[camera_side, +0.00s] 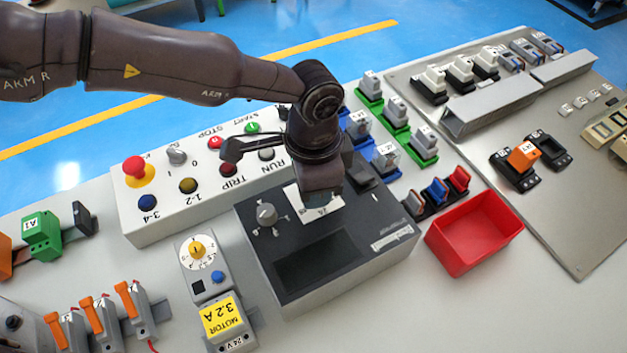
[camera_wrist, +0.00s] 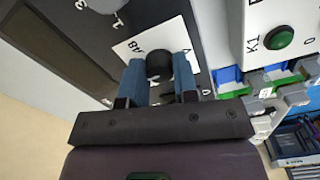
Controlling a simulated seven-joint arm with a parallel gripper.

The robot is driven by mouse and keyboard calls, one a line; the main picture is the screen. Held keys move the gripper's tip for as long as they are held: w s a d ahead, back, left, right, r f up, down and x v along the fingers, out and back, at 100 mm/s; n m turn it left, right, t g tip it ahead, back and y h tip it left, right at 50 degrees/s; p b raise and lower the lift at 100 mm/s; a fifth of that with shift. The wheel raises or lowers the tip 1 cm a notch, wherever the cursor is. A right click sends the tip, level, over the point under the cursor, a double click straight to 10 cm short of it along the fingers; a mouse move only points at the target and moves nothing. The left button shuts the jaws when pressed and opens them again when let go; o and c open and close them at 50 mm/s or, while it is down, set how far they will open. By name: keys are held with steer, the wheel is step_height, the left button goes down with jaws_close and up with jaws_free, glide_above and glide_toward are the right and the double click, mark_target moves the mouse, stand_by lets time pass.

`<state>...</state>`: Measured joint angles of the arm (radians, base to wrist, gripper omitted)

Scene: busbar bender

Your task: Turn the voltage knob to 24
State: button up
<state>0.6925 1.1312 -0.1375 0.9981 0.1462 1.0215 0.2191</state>
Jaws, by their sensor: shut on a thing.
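The black voltage knob (camera_wrist: 159,62) sits on a white label plate (camera_wrist: 130,47) of the dark bender box (camera_side: 345,275). In the wrist view, the two blue fingers of my gripper (camera_wrist: 160,78) are on either side of the knob and shut on it. In the side view, my gripper (camera_side: 321,193) points down over the white plate (camera_side: 301,203) and hides the knob. Part of the plate's print shows, but the knob's pointer is hidden, so I cannot tell its setting.
A grey knob (camera_side: 267,214) is left of the plate on the same box, beside a dark screen (camera_side: 315,258). A white button panel (camera_side: 160,218) with a red emergency stop (camera_side: 135,167) stands behind. A red bin (camera_side: 472,235) stands to the right.

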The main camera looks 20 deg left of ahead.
steer(key=o, duration=0.9)
steer(key=shift+r, duration=0.15)
step_height(320, 180, up, 13)
steer(key=shift+f, duration=0.1)
stand_by(0.4)
